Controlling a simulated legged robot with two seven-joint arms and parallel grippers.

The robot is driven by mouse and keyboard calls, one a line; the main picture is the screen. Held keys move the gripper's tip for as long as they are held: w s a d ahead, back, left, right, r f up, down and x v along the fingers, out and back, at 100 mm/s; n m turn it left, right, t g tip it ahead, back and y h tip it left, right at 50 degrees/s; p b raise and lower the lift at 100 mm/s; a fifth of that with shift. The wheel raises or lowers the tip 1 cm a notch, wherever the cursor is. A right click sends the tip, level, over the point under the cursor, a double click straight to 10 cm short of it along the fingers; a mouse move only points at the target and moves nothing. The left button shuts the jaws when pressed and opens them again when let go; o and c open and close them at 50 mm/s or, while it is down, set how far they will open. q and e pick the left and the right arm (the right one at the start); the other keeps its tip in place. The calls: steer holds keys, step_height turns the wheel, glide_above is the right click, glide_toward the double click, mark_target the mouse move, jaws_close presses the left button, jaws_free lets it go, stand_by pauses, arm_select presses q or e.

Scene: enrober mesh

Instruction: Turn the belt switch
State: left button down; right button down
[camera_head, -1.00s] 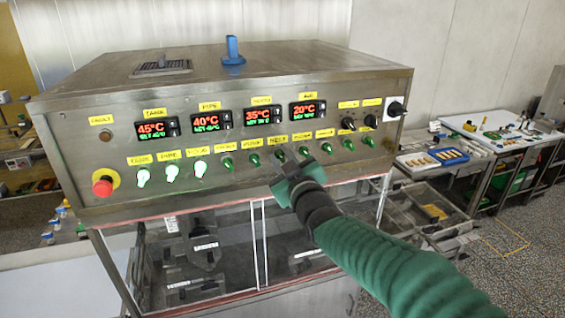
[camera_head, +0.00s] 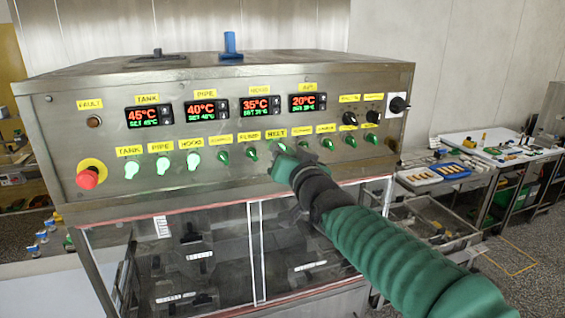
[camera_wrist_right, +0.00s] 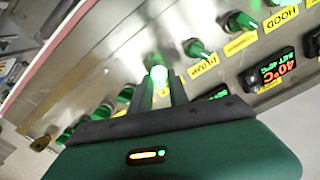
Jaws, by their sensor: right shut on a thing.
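The belt switch is a small knob under the yellow BELT label (camera_head: 275,131) in the lower row of the control panel. In the head view my right gripper (camera_head: 281,154) is at this knob and mostly covers it. In the right wrist view the gripper (camera_wrist_right: 160,88) is shut on the belt switch (camera_wrist_right: 157,75), which glows whitish green between the fingers. The knob's exact angle is hard to tell. My left gripper is not in view.
Other green knobs stand close on both sides, such as the flood switch (camera_head: 251,154). The TANK, PIPE and HOOD switches (camera_head: 193,161) are lit. A red emergency button (camera_head: 88,177) is at the left. Temperature displays (camera_head: 207,110) sit above. Glass panels (camera_head: 200,255) lie below.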

steer(key=shift+d+r+m+b, duration=0.1)
steer(key=shift+m+b, duration=0.35)
steer(key=shift+m, duration=0.35)
steer(key=c, duration=1.5)
jaws_free()
steer(key=shift+c, duration=0.2)
steer(key=shift+o, duration=0.3)
steer(key=shift+w, duration=0.15)
steer(key=b+v, duration=1.6)
steer(key=b, duration=0.3)
steer(key=shift+s, duration=0.35)
